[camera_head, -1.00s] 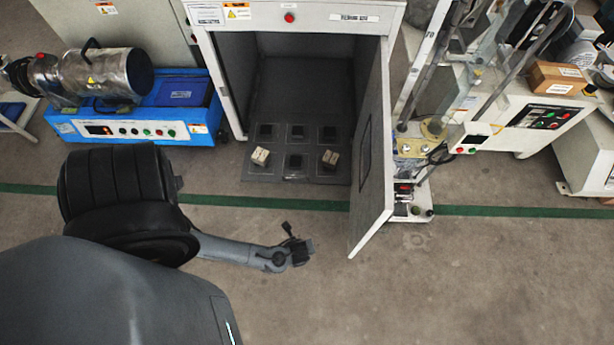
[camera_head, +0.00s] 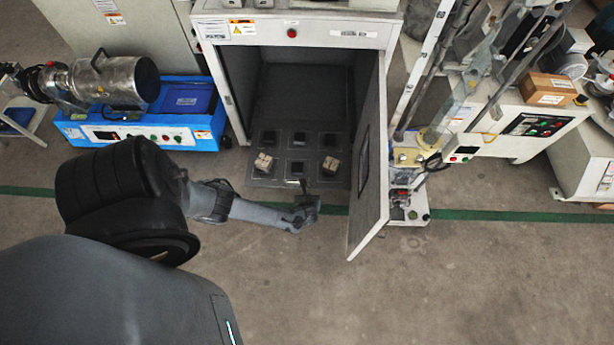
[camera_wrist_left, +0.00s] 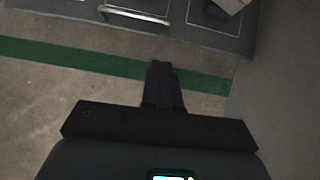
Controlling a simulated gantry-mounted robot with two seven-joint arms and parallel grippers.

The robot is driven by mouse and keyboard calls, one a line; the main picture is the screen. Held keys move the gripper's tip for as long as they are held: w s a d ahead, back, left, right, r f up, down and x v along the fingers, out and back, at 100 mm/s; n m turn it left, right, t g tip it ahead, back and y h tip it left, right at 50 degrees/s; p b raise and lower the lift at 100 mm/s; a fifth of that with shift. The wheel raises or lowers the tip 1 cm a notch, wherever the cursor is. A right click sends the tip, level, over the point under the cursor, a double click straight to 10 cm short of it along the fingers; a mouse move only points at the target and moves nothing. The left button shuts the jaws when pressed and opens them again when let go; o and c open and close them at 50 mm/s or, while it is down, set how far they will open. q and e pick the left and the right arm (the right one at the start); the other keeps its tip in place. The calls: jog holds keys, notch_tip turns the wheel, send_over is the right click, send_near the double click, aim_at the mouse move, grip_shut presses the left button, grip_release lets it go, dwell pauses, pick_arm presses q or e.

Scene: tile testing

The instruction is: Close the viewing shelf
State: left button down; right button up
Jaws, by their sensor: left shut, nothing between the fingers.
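The viewing shelf (camera_head: 320,155) is a dark grey tray with several outlined squares. It sticks out from the floor of an open white cabinet, and two small light blocks (camera_head: 264,163) (camera_head: 331,165) lie on it. The shelf's front edge and a pale bar handle (camera_wrist_left: 135,16) show at the top of the left wrist view. My left gripper (camera_head: 303,184) is in front of the shelf's front edge. Its fingers (camera_wrist_left: 161,66) are together and empty, pointing toward the shelf, apart from the handle in the wrist view. My right gripper is out of view.
The cabinet door (camera_head: 371,165) stands swung open to the right of the shelf, close to my gripper. A blue machine (camera_head: 150,133) stands left, and white equipment (camera_head: 520,125) stands right. A green line (camera_head: 500,215) crosses the open floor.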

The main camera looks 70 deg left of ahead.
pick_arm(q)
jog(key=b, duration=0.3)
send_near(308, 187)
jog(key=f, duration=0.1)
jog(key=a+b, duration=0.1)
jog(key=w+a+f+b, duration=0.1)
jog(key=a, duration=0.1)
jog(key=shift+w+a+b, duration=0.1)
jog(key=shift+w+b, duration=0.1)
jog(key=shift+b, duration=0.15)
jog(key=shift+s, duration=0.1)
